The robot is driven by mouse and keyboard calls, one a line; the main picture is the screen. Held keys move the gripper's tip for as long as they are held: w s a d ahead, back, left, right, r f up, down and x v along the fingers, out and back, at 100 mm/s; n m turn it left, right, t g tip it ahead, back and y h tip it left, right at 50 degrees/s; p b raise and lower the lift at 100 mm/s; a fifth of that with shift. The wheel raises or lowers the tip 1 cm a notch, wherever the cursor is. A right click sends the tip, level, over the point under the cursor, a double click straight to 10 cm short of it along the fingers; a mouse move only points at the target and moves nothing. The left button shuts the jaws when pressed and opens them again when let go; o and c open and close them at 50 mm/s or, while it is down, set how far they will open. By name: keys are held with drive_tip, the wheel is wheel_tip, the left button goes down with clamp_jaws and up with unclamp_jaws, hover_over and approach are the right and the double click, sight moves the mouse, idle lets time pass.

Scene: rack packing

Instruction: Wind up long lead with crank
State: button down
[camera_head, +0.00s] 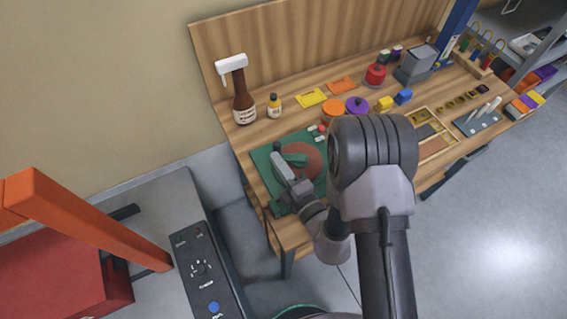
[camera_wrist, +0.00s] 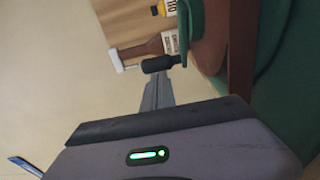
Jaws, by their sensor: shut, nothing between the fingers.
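A reddish-brown round reel (camera_head: 309,165) sits on a green mat (camera_head: 262,158) at the near left end of the wooden bench. A green crank arm (camera_head: 296,159) lies across its top. In the wrist view the crank arm (camera_wrist: 190,28) ends in a black handle (camera_wrist: 160,64). My gripper (camera_head: 276,155) is over the reel's left side, beside the crank. In the wrist view its fingers (camera_wrist: 164,80) are shut, with the tips at the black handle; I cannot tell whether they touch it. The lead is not clearly visible. My arm hides part of the reel and mat.
A brown pump bottle (camera_head: 242,105) and a small yellow bottle (camera_head: 274,108) stand behind the mat. An orange tub (camera_head: 333,112) and a purple tub (camera_head: 357,106) stand behind the reel. Trays and tools fill the right side. A wooden backboard (camera_head: 290,40) closes the rear.

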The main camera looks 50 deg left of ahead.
sight(279, 152)
drive_tip(key=shift+w+a+r+p, duration=0.1)
drive_tip(key=shift+w+a+p, duration=0.25)
drive_tip(key=shift+a, duration=0.3)
drive_tip(key=shift+w+a+p, duration=0.15)
drive_tip(key=shift+a+p, duration=0.25)
drive_tip(key=shift+a, duration=0.25)
drive_tip(key=shift+w+a+p, duration=0.3)
drive_tip(key=shift+w+a, duration=0.2)
drive_tip(key=shift+a, duration=0.15)
drive_tip(key=shift+w+a+m+t, duration=0.2)
drive_tip(key=shift+a+m+t, duration=0.15)
drive_tip(key=shift+m+t, duration=0.45)
drive_tip(key=shift+w+a+t, duration=0.1)
drive_tip(key=shift+w+t, duration=0.1)
drive_tip(key=shift+t, duration=0.2)
